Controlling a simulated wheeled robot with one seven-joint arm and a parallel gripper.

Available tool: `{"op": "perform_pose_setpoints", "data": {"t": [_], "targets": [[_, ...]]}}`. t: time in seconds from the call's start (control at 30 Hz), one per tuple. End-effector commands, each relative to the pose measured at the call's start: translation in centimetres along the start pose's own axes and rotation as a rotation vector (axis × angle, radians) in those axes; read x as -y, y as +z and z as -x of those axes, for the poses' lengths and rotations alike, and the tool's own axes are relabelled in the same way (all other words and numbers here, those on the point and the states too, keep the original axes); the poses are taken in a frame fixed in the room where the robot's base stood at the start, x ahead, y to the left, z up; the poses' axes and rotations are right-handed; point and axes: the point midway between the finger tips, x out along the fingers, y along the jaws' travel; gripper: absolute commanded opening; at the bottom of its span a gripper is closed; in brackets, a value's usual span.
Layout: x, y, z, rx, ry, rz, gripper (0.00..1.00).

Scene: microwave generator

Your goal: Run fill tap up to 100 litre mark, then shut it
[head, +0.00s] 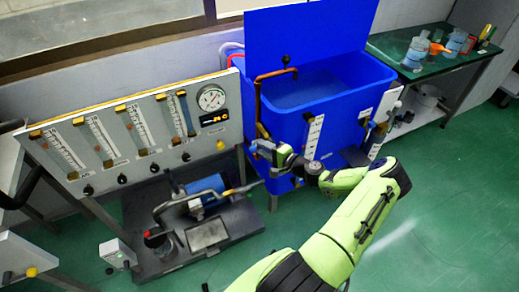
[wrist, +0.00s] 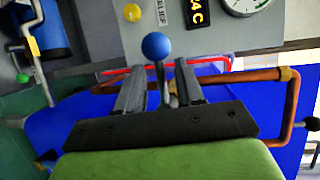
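A blue tank (head: 345,95) with a raised lid stands right of centre in the head view. A copper pipe (head: 258,100) rises at its left side and bends over the rim; it also shows in the wrist view (wrist: 290,105). A black knob (head: 286,60) tops its outlet. A white scale strip (head: 314,135) is on the tank's front; its reading is too small to tell. My gripper (head: 268,150) is low by the pipe. In the wrist view my gripper (wrist: 160,85) is open, with a blue-ball lever (wrist: 156,46) showing between its fingers; contact is unclear.
A panel with flow tubes and a round gauge (head: 211,98) stands left. A blue pump (head: 205,190) sits on a dark base below it. A green-topped table (head: 400,45) with bottles is at the back right. Green floor is free at the right.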

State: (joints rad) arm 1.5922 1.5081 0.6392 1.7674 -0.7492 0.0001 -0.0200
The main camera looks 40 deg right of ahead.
Motion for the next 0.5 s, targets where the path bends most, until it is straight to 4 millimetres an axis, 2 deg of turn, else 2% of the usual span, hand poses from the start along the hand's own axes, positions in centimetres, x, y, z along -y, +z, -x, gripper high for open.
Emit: {"op": "perform_pose_setpoints", "data": {"t": [0.03, 0.13, 0.43, 0.5], "targets": [[-0.2, 0.0, -0.9, 0.001, 0.001, 0.002, 0.37], [-0.1, 0.0, -1.9, 0.001, 0.001, 0.002, 0.37], [0.0, 0.0, -2.3, 0.000, 0.002, 0.001, 0.37], [0.0, 0.0, -2.3, 0.000, 0.002, 0.001, 0.26]]}}
